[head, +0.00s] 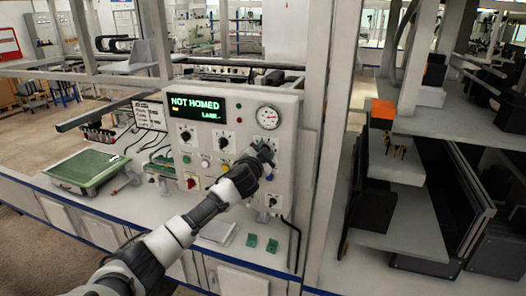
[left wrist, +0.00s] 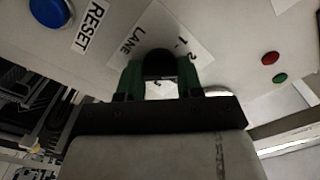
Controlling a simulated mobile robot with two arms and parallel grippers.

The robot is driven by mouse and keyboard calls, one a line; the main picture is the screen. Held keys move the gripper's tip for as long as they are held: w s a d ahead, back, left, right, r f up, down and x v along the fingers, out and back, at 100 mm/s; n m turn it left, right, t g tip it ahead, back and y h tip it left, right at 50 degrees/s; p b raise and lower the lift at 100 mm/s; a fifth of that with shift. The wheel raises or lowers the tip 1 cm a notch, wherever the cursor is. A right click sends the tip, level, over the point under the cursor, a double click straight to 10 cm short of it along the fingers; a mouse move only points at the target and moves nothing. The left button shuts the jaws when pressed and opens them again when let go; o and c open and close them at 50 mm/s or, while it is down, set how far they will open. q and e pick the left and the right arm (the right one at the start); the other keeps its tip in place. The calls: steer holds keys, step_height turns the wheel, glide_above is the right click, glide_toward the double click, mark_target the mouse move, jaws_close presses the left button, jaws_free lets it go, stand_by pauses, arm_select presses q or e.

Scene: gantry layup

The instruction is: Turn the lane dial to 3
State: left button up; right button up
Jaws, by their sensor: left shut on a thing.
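In the left wrist view the black lane dial (left wrist: 158,62) sits on a white label plate (left wrist: 178,30) that reads LANE, with a 1 and a 2 legible beside it. My left gripper (left wrist: 161,72) has its green fingers on both sides of the dial and is shut on it. The dial's pointer and the other numbers are hidden or too small to read. In the head view my left gripper (head: 263,154) is at the right part of the control panel (head: 285,113) and hides the dial. My right gripper is not in view.
The panel display (head: 197,106) reads NOT HOMED, with a LANE line below. A gauge (head: 268,117), other knobs and several buttons surround my gripper. A blue button (left wrist: 48,12) marked RESET is close by. A green tray (head: 88,167) lies left on the bench.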

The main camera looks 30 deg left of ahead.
arm_select(q)
steer(key=m+p, duration=0.1)
steer(key=m, duration=0.4)
steer(key=shift+f+m, duration=0.15)
steer(key=shift+m, duration=0.15)
stand_by(0.4)
steer(key=o, duration=0.9)
steer(key=shift+d, duration=0.1)
steer(key=shift+o, duration=0.2)
steer(key=shift+s, duration=0.15)
steer(key=b+v, duration=0.3)
steer(key=v, duration=0.7)
steer(key=shift+s+b, duration=0.25)
steer(key=shift+b, duration=0.1)
